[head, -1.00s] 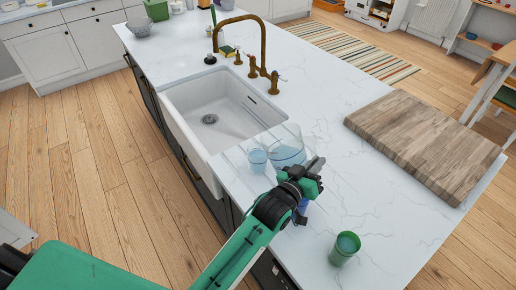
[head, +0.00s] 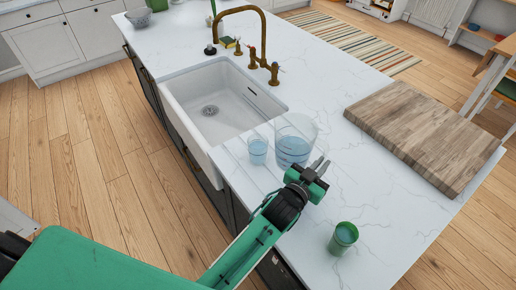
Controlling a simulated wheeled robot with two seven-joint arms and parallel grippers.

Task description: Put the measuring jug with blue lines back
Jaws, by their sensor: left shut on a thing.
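A clear measuring jug (head: 293,150) with blue showing in its lower part is over the white worktop, right of the sink's near corner. It looks upright; whether its base touches the worktop I cannot tell. My left gripper (head: 319,165) is at the jug's right near side, its fingers shut on it, seemingly at the handle. The grip itself is small and partly hidden. My right gripper is not in view.
A small clear glass (head: 258,149) with blue in it stands just left of the jug. A green cup (head: 343,238) stands near the front edge. A wooden board (head: 426,135) lies at the right. The white sink (head: 215,108) and brass tap (head: 263,45) are behind left.

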